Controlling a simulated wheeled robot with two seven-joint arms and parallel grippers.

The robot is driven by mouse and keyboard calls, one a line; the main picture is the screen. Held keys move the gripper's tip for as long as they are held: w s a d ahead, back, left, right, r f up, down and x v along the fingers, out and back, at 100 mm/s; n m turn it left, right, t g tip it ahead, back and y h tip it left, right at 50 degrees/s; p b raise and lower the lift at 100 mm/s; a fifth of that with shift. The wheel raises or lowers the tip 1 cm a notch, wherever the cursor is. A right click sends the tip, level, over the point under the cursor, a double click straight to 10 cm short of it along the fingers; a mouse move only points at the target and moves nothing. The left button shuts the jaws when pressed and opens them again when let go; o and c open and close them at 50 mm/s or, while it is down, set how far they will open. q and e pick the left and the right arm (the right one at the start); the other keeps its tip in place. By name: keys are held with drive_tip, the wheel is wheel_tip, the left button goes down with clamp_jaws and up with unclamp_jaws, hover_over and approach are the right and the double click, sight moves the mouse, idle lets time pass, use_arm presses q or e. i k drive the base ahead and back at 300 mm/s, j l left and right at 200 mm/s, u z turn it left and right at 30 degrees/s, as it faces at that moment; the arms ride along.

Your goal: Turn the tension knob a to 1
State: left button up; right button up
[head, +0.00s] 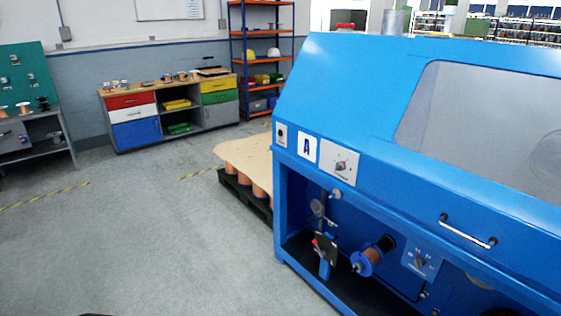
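A big blue machine (345,90) fills the right half of the head view. On its front, near the left end, is a white panel with a dark letter A (307,148). Just right of it is a light dial plate (330,173) with a small dark knob (341,166). The marks around this knob are too small to read, and I cannot tell which one it points to. Neither of my grippers is in view, and nothing touches the knob.
A second knob (419,262) sits lower, in the open bay beside a copper spool (372,256). A metal handle (468,232) sticks out at right. A pallet (236,185) stands behind the machine's left end. The grey floor (140,240) at left is clear.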

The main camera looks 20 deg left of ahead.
sight(341, 166)
drive_tip(key=u, duration=0.2)
drive_tip(key=i+j, duration=0.3)
drive_tip(key=i+j+z, duration=0.1)
drive_tip(key=i+j, duration=0.2)
drive_tip(key=j, duration=0.2)
drive_tip(key=i+j, duration=0.25)
drive_tip(key=j, duration=0.15)
drive_tip(key=i+j+z, duration=0.1)
drive_tip(key=i+j, duration=0.45)
drive_tip(key=j, duration=0.3)
drive_tip(key=i+j+z, duration=0.1)
drive_tip(key=i+j, duration=0.15)
drive_tip(key=j, duration=0.2)
